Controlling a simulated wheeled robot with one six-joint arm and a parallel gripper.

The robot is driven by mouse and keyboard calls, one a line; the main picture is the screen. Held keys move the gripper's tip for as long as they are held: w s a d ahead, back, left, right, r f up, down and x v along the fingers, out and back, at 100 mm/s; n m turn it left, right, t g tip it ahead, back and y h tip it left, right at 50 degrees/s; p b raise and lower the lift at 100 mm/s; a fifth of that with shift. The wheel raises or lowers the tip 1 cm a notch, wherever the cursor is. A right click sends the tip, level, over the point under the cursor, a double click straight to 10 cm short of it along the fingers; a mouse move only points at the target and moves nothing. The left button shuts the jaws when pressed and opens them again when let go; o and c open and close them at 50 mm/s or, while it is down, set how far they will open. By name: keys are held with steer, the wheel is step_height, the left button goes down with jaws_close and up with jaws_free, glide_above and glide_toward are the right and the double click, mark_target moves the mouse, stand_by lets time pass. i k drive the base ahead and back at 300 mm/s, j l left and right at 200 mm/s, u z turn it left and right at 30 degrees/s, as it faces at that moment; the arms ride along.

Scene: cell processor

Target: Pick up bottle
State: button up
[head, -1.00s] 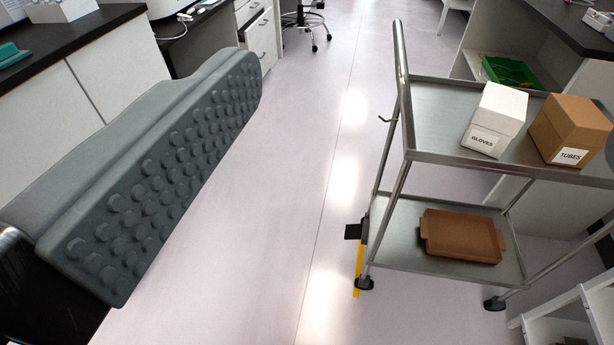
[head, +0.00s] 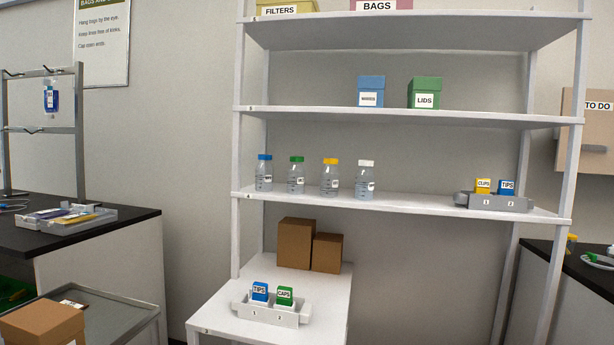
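Several clear bottles with labels stand upright in a row on a white shelf (head: 410,196) in the head view. From left to right they are a blue-capped bottle (head: 264,177), a green-capped bottle (head: 296,180), a yellow-capped bottle (head: 330,181) and a white-capped bottle (head: 365,184). They stand apart from each other, left of the shelf's middle. The label text is too small to read. My gripper is not in view, so its state and its distance from the bottles do not show.
A grey holder (head: 494,202) with small boxes shares the bottles' shelf at right. The shelf above (head: 320,115) holds a blue box (head: 371,91) and a green box (head: 424,93). Below, a white surface (head: 225,310) bears brown boxes (head: 296,243) and another holder (head: 270,312). Black counters flank the rack.

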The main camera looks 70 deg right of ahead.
mark_target(297, 173)
steer(key=z, duration=1.95)
steer(key=i+j, duration=0.5)
steer(key=i, duration=0.2)
steer(key=i+j, duration=0.5)
steer(key=i, duration=0.15)
steer(key=i+l+z, duration=0.05)
